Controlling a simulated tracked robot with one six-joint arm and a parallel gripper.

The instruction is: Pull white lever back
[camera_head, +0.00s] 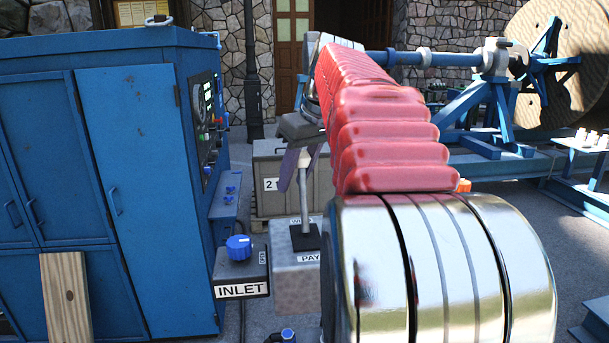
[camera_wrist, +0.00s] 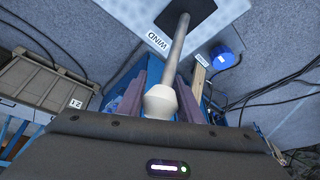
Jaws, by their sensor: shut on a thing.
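The white lever (camera_head: 304,200) rises from a black plate (camera_head: 305,238) on a grey box (camera_head: 294,278) labelled "PAY" in front. In the wrist view the lever's pale rod (camera_wrist: 178,45) runs from the black plate, near a "WIND" label, down to a white knob (camera_wrist: 160,104). My gripper (camera_head: 296,172) is over the top of the lever, with its purple fingers pointing down. In the wrist view my gripper (camera_wrist: 160,88) has a finger on each side of the lever and is shut on it. The exact finger contact is hidden.
A blue knob (camera_head: 239,247) sits on the "INLET" box left of the lever box. A tall blue cabinet (camera_head: 140,150) stands at left. A wooden crate (camera_head: 265,180) is behind the lever. A cable reel (camera_head: 565,60) on a blue stand is at back right.

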